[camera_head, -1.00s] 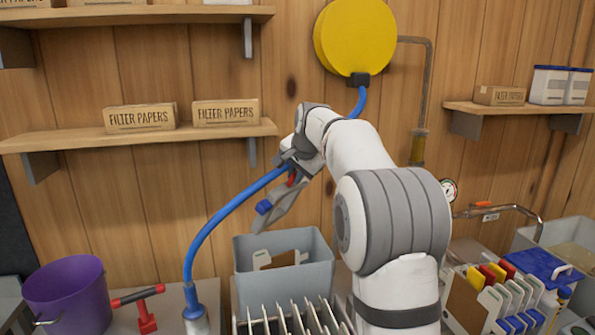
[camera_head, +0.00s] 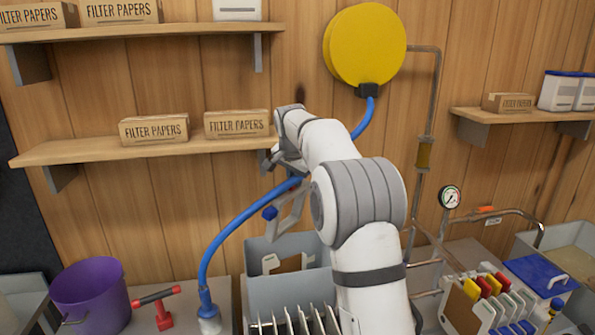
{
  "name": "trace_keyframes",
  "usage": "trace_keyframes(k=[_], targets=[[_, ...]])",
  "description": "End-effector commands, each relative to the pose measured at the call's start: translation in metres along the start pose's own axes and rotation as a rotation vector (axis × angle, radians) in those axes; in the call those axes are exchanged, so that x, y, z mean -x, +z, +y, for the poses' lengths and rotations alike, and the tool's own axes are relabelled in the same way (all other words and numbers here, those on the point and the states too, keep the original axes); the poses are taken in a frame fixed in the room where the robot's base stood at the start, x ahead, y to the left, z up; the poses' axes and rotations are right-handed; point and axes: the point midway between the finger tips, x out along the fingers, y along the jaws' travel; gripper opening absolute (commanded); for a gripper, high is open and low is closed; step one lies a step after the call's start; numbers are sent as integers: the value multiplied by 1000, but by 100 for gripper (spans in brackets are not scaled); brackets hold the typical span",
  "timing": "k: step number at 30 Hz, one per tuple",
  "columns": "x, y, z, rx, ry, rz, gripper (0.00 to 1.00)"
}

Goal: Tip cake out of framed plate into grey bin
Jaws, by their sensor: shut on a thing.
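My gripper (camera_head: 290,178) is shut on a framed plate (camera_head: 297,212) with a pale frame and a blue tab (camera_head: 270,213). It holds the plate tilted in the air, above the back of the grey bin (camera_head: 288,293). The plate's middle looks brown, but I cannot tell whether that is cake or the wall behind. The fingers are small and partly hidden by my arm. Inside the open bin, a brown piece with a pale edge (camera_head: 287,262) shows against the wall.
A row of upright plates (camera_head: 300,321) stands in front of the bin. A blue hose (camera_head: 222,237) curves close to the held plate on its left. A purple bucket (camera_head: 90,297) and a red-handled tool (camera_head: 162,318) are at left. Shelves (camera_head: 150,149) hang behind.

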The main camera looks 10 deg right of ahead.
Motion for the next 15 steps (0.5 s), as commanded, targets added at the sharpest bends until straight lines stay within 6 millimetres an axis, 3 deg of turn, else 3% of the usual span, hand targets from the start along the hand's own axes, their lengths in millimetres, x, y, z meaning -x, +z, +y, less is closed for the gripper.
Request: trace_keyframes(k=[1, 15], targets=[[7, -3, -5, 7, 12, 2, 0], [12, -5, -22, 59, 139, 2, 0]])
